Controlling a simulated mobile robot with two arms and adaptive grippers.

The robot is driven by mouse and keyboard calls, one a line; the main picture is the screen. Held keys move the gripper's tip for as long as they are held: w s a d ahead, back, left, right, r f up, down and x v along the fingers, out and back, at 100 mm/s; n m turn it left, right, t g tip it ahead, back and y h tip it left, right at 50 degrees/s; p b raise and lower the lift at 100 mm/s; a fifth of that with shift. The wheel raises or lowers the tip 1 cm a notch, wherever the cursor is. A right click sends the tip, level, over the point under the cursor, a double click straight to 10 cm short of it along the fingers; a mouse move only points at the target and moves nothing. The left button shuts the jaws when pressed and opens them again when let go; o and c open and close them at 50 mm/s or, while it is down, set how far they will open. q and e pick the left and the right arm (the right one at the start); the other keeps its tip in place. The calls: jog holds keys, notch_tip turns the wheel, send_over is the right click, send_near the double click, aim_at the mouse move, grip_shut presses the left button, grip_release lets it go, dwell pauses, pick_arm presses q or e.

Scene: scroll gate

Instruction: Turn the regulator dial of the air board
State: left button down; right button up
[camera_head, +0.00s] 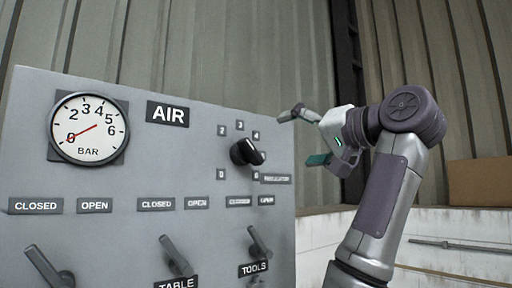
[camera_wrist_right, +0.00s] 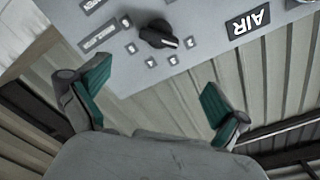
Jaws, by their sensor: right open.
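The grey air board (camera_head: 110,228) stands at the left of the head view. My right gripper (camera_head: 303,137) is open at the board's right edge, apart from the dial. In the wrist view its green-padded fingers (camera_wrist_right: 155,85) are spread, with empty space between them. My left gripper is not in view.
Three levers stick out along the lower board, one at far left (camera_head: 48,268), one above the TABLE label (camera_head: 177,257), one above TOOLS (camera_head: 260,243). A corrugated wall (camera_head: 230,50) stands behind. A brown box (camera_head: 480,181) is at far right.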

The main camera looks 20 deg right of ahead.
aim_at(256, 148)
jog(key=p+x, duration=0.7)
jog(key=x, duration=0.6)
jog(key=shift+w+f, duration=0.1)
jog(key=shift+w, duration=0.2)
jog(key=shift+w+f, duration=0.1)
jog(key=shift+w, duration=0.15)
jog(key=shift+s, duration=0.1)
jog(key=shift+c, duration=0.7)
jog(key=c, duration=1)
jog(key=shift+o, duration=0.2)
